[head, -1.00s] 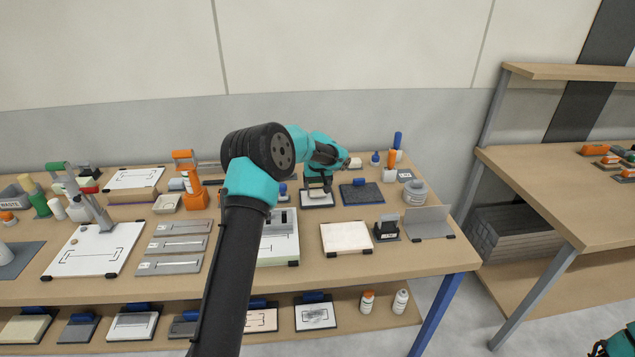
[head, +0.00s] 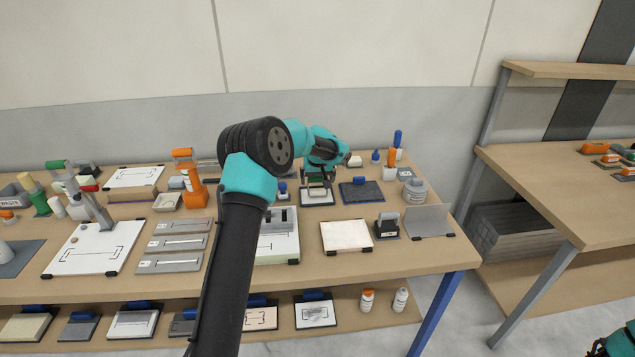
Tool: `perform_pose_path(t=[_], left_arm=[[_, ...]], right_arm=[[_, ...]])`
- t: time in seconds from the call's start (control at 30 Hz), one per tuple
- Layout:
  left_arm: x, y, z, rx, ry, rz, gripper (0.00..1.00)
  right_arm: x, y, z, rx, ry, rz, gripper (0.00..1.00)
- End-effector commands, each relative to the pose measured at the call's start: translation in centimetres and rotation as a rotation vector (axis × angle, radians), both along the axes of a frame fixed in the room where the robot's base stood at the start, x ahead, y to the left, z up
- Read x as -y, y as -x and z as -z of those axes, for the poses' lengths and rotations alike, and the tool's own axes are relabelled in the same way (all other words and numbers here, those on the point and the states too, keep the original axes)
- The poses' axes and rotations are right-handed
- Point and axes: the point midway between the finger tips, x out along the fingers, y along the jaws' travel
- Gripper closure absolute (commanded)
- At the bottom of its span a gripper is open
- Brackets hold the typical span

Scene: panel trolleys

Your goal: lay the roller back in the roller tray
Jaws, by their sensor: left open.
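My left gripper (head: 317,186) is open near the back of the bench, just above a small dark-edged white tray (head: 318,200). The tray looks like the roller tray, but I cannot be sure. A small pale green piece (head: 316,178) shows between the fingers and may be part of the roller. The fingers cover much of it, so I cannot tell whether it touches the tray. My right gripper is not in view; only a bit of that arm shows at the lower right corner.
A dark panel with a blue clip (head: 361,195) lies right of the gripper. A white board (head: 346,237), a black stamp-like block (head: 387,227) and a grey round jar (head: 414,192) stand nearby. An orange-handled tool (head: 194,190) stands left of my arm.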

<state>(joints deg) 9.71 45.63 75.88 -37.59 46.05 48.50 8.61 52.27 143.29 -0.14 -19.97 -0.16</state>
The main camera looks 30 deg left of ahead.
Motion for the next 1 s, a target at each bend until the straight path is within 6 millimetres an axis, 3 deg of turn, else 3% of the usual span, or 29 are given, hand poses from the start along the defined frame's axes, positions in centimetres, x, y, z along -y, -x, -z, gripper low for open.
perform_pose_path(t=[0.7,1.0], left_arm=[[2.2,2.8,-12.9,0.003,0.000,0.002,0.00],[2.5,3.3,-14.7,0.001,0.001,0.000,0.00]], right_arm=[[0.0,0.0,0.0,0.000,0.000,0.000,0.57],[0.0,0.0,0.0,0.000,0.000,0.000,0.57]])
